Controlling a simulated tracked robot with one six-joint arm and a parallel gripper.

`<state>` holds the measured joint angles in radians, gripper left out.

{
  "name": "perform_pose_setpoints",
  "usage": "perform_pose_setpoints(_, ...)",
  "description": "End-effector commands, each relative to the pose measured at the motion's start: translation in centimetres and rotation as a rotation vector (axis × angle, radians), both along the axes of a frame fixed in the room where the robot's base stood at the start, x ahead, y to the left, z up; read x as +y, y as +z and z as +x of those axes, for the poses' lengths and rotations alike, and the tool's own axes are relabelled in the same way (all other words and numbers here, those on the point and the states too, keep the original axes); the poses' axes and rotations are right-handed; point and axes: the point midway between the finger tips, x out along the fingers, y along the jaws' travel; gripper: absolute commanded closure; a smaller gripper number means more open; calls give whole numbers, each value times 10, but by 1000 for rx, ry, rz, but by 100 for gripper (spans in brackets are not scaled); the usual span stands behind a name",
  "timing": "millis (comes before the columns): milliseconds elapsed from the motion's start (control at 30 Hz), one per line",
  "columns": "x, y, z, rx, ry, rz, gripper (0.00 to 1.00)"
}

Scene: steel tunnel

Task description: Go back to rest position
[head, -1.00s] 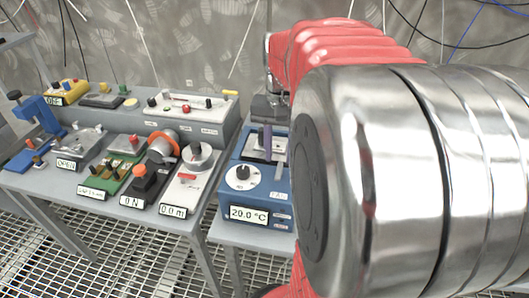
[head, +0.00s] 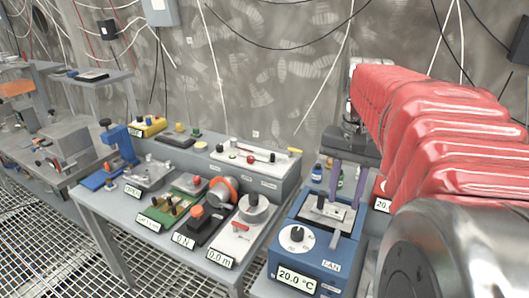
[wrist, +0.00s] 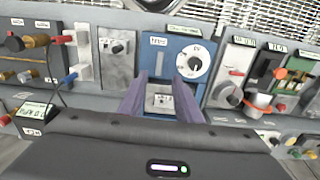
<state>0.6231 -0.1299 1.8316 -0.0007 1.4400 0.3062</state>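My gripper (wrist: 160,80) shows two purple fingers, spread apart with a gap between them and nothing clearly held. In the head view my gripper (head: 346,182) is over the blue box (head: 312,250), which has a white dial and a "20.0 °C" display. The fingers overlap the grey plate on top of this box in the picture; I cannot tell whether they touch it. In the wrist view the blue box (wrist: 176,47) lies just beyond the fingertips. My red and silver arm covers the right side of the head view.
A grey table (head: 97,222) left of the blue box carries several instruments, including a blue clamp (head: 116,145) and a white "0.0 m" device (head: 234,238). Another display box (head: 381,196) is partly hidden behind my arm. Cables hang along the back wall. Metal grating floor lies lower left.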

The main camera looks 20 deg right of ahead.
Motion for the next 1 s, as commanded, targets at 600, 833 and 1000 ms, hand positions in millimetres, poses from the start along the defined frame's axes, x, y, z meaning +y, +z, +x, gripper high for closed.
perform_pose_setpoints(600, 8, -35, 8, -88, 167, -70, 69)
perform_pose_setpoints(833, 53, -52, 7, -164, 338, -128, 69)
perform_pose_setpoints(1000, 96, -63, 1, -232, 487, -172, 69)
